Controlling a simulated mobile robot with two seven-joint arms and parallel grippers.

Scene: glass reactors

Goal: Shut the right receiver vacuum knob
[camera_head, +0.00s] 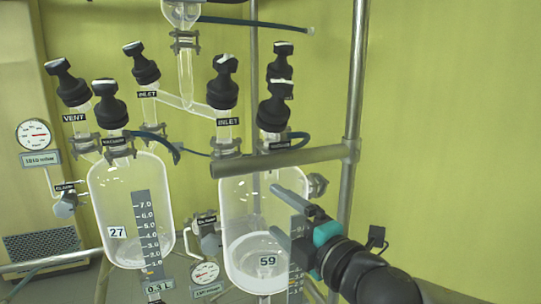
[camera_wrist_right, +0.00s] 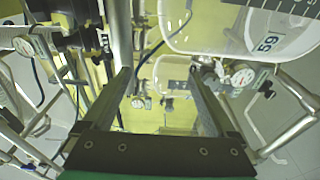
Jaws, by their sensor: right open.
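The right receiver (camera_head: 236,205), a glass vessel tagged 59, holds pale contents. A black knob (camera_head: 275,113) sits on its top above a label that appears to read vacuum (camera_head: 279,145); another black knob (camera_head: 283,58) shows above and behind it. My right gripper (camera_head: 273,210) is open and empty, in front of the vessel and below the vacuum knob. The wrist view shows its two fingers (camera_wrist_right: 158,72) spread apart, with the vessel tagged 59 (camera_wrist_right: 268,42) at upper right. I cannot pick out the vacuum knob there. My left gripper is not in view.
A horizontal metal bar (camera_head: 285,159) crosses in front of the right receiver's top, joined to an upright pole (camera_head: 355,100). An inlet knob (camera_head: 222,80) stands left. The left receiver (camera_head: 120,195) has several black knobs. Free space lies right of the pole.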

